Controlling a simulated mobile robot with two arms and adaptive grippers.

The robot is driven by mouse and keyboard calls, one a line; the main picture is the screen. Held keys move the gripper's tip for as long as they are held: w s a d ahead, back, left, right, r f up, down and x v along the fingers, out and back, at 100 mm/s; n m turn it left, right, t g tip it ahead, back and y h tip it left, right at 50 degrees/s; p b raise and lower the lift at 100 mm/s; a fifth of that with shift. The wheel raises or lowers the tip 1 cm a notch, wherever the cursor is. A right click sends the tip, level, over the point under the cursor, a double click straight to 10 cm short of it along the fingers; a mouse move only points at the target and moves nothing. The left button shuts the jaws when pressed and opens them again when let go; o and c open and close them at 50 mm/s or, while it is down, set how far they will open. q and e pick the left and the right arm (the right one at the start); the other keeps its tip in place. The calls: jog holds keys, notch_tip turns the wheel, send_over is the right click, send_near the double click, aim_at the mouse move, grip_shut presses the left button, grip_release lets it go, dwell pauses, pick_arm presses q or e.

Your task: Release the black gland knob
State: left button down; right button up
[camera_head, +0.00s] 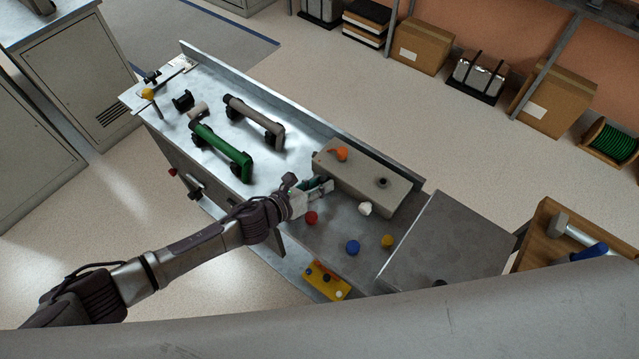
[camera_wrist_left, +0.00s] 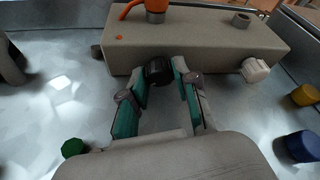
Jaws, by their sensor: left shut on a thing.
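The black gland knob (camera_wrist_left: 158,71) sits at the front face of the beige block (camera_wrist_left: 205,38). My left gripper (camera_wrist_left: 160,72) is shut on the knob, with one teal-lined finger on each side of it. In the head view my left gripper (camera_head: 326,186) reaches the near side of the beige block (camera_head: 365,185), and the knob is hidden there. My right gripper is not in view.
An orange lever (camera_head: 341,153) stands on the block, and a white knob (camera_head: 365,209) is on its front. Red (camera_head: 311,218), blue (camera_head: 353,247) and yellow (camera_head: 387,241) knobs are nearby. Green (camera_head: 220,152) and grey (camera_head: 254,118) handles lie left.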

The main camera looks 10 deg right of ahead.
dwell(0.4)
pick_arm(q)
jog(key=c, duration=0.9)
grip_release()
jog(key=shift+o, duration=0.2)
jog(key=v, duration=1)
jog(key=shift+s+a+r, duration=0.15)
jog(key=shift+s+a, duration=0.05)
jog(key=shift+a, duration=0.1)
jog(key=shift+s+a+r, duration=0.25)
jog(key=shift+s+a, duration=0.15)
jog(key=shift+a, duration=0.05)
